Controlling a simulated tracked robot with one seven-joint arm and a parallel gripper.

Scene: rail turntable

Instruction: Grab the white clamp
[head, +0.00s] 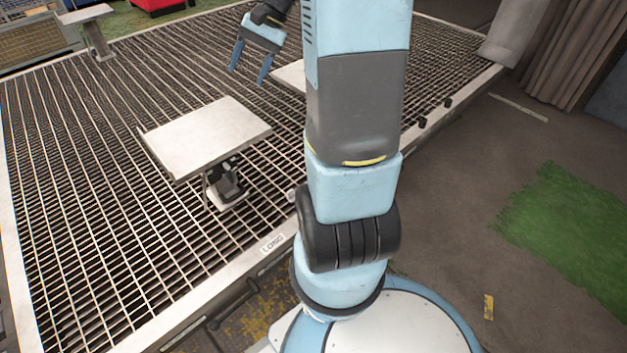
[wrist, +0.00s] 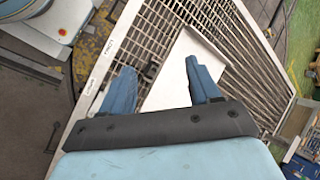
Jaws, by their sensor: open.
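I cannot clearly make out a white clamp. A small dark fixture with a pale base (head: 228,188) sits on the grating under the front edge of a flat white plate (head: 205,135); whether it is the clamp I cannot tell. My gripper (head: 249,73) is open and empty, above the grating and beyond the plate to its upper right. In the wrist view a white plate (wrist: 172,80) lies beyond and between the blue fingers of my gripper (wrist: 159,67), apart from them. A small dark part shows at that plate's left edge.
The slatted metal table (head: 75,200) has a pale raised rim. A second white plate (head: 291,75) is partly hidden behind my arm. Another pale stand (head: 92,25) is at the far left. Small black pieces (head: 447,102) sit near the right edge. Much of the left grating is clear.

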